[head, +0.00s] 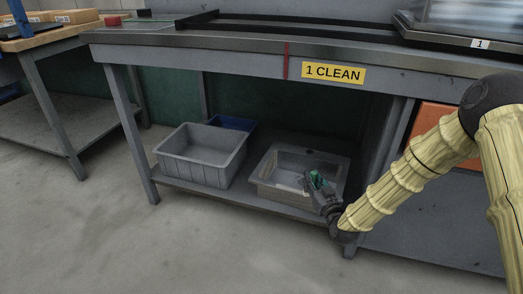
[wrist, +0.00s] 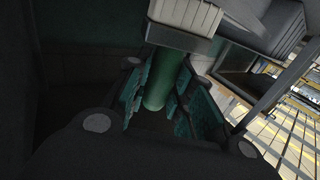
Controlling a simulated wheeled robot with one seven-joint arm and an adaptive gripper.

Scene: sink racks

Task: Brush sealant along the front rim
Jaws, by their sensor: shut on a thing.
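A grey sink basin (head: 264,191) stands on the lower shelf of the bench, to the right of a grey bin. Its right front part is partly hidden by my gripper (head: 315,180). In the wrist view, my gripper (wrist: 160,100) is shut on the green handle of a brush (wrist: 155,88). The brush's grey collar and pale bristles (wrist: 188,12) reach past the fingertips at the top of that view. In the head view the gripper is at the right front of the basin. I cannot tell whether the bristles touch the rim.
A grey bin (head: 192,172) and a blue bin (head: 232,123) stand left of the basin. The bench top (head: 230,44), with a "1 CLEAN" label (head: 334,73), lies above. A bench leg (head: 385,150) and an orange panel (head: 430,123) are to the right. The floor in front is clear.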

